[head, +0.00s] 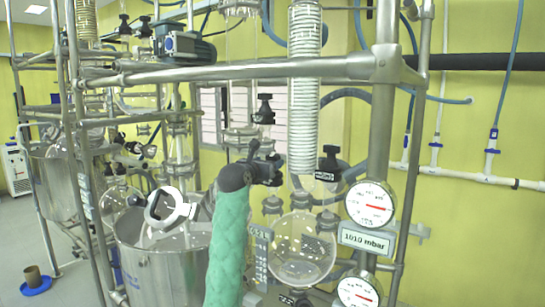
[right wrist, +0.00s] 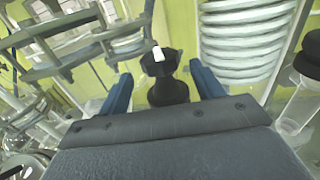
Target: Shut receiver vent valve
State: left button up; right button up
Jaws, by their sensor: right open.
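My right gripper (head: 268,170) reaches in past the steel vessel, at the end of a green-sleeved arm. In the right wrist view its two blue fingers (right wrist: 162,76) are open. A black valve knob (right wrist: 164,88) with a white mark stands in line with the gap between them; I see no finger closed on it. In the head view one black valve knob (head: 264,108) stands above my gripper and another (head: 329,160) to its right, over the round glass receiver (head: 302,250). I cannot tell for sure which is the receiver vent valve. My left gripper is not in view.
A white coiled condenser (head: 304,105) rises just right of my gripper; its coils (right wrist: 247,45) also show close by in the wrist view. Steel frame posts (head: 382,130), two gauges (head: 369,204) and a display reading 1010 mbar (head: 366,240) stand right. A steel vessel (head: 160,262) stands left.

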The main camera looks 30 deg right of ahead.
aim_at(273, 159)
jog(key=shift+p+x, duration=1.05)
jog(key=shift+x, duration=1.15)
jog(key=shift+c, duration=0.3)
jog(key=c, duration=0.9)
